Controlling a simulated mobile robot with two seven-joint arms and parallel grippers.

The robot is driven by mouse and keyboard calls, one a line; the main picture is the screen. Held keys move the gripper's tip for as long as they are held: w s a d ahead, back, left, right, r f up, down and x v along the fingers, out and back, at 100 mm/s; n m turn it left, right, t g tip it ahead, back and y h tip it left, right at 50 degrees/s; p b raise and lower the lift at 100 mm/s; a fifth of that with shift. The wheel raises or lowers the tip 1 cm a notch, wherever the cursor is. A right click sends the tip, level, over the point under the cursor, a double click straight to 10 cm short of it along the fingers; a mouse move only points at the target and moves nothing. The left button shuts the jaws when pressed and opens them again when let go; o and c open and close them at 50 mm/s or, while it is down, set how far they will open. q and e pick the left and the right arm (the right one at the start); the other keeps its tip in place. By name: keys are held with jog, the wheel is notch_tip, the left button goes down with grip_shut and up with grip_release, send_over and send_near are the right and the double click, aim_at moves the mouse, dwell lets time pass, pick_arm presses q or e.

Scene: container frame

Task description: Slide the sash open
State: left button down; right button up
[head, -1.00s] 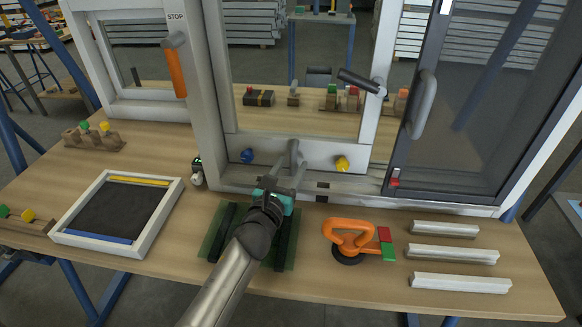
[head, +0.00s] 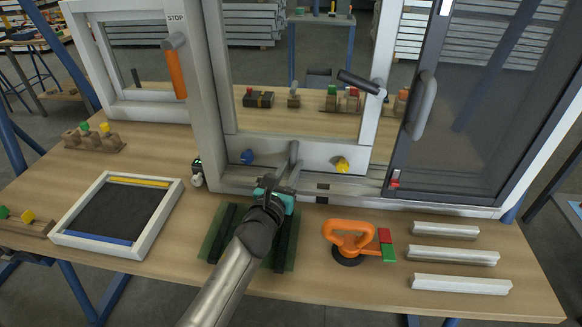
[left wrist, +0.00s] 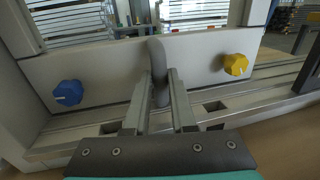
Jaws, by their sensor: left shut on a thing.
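The sash (head: 318,152) is the pale framed pane in the middle of the big frame, with a blue knob (head: 247,157) and a yellow knob (head: 343,165) on its bottom rail. Between the knobs stands an upright grey pull handle (head: 294,152). My left gripper (left wrist: 160,92) is shut on this handle (left wrist: 158,62), one finger on each side of it. The left wrist view also shows the blue knob (left wrist: 68,92) to the left and the yellow knob (left wrist: 236,64) to the right. A dark lever (head: 358,81) sits on the sash's right stile. My right gripper is not in view.
A dark-framed panel (head: 398,160) with a grey handle (head: 422,105) stands right of the sash. An orange suction lifter (head: 350,237), several white profiles (head: 452,254) and a white tray frame (head: 58,225) lie on the bench. An orange lever (head: 177,75) hangs on the left post.

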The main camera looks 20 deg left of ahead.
aim_at(315, 156)
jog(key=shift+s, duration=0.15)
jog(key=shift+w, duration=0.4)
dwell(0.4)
pick_arm(q)
jog(key=shift+d, duration=0.15)
jog(key=d, duration=0.1)
jog(key=w+d+b, duration=0.1)
jog(key=d, duration=0.1)
jog(key=shift+d+f, duration=0.1)
jog(key=shift+d, duration=0.4)
jog(key=shift+a, duration=0.2)
jog(key=c, duration=0.8)
grip_release()
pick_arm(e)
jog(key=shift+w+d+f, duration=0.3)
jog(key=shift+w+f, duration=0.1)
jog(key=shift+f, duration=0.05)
pick_arm(q)
jog(key=shift+o, duration=0.2)
